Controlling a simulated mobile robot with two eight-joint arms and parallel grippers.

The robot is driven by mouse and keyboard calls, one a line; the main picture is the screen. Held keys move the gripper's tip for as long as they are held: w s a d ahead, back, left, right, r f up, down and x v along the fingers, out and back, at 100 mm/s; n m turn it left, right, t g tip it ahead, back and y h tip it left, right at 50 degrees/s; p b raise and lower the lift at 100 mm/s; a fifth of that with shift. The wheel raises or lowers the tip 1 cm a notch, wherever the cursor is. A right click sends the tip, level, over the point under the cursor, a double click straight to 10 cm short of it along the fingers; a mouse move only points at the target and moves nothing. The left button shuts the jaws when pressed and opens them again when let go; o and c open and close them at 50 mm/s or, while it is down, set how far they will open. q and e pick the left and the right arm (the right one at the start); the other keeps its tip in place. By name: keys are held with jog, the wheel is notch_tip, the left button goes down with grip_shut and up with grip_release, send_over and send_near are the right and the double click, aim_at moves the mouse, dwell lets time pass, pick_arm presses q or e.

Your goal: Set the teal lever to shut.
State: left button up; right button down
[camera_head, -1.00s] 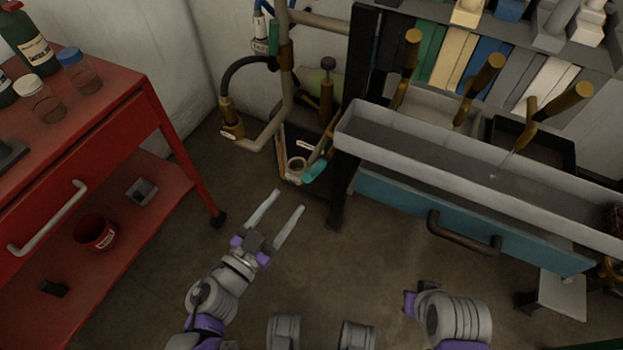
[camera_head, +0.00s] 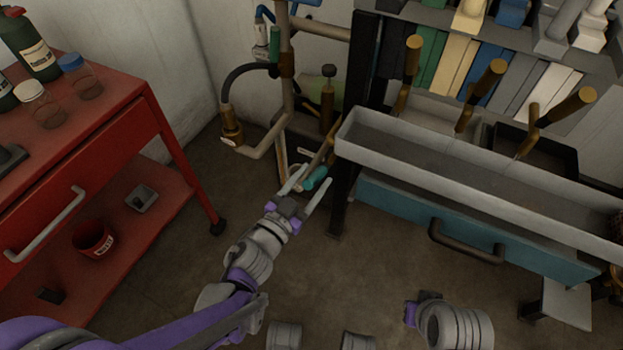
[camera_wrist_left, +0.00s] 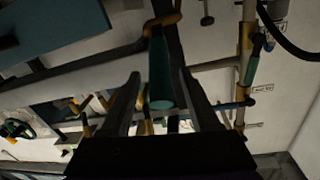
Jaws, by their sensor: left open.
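The teal lever (camera_head: 317,178) has a rounded teal grip at the end of a brass-coloured arm, low on the pipework beside the bench's dark post. My left gripper (camera_head: 316,175) is open, with its fingertips on either side of the teal grip. In the left wrist view the teal grip (camera_wrist_left: 160,80) lies between the two open fingers, with a gap visible on each side. I cannot tell any contact. My right arm shows at the lower right, but its gripper fingers do not show.
The bench's dark post (camera_head: 344,195) stands close right of the lever. A grey trough (camera_head: 400,150) and blue drawer (camera_head: 470,225) extend right. Pipes and a brass valve (camera_head: 231,125) stand left and behind. A red cart (camera_head: 130,120) is at left. The floor between is clear.

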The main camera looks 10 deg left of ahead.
pick_arm(q)
grip_shut()
dwell(1.3)
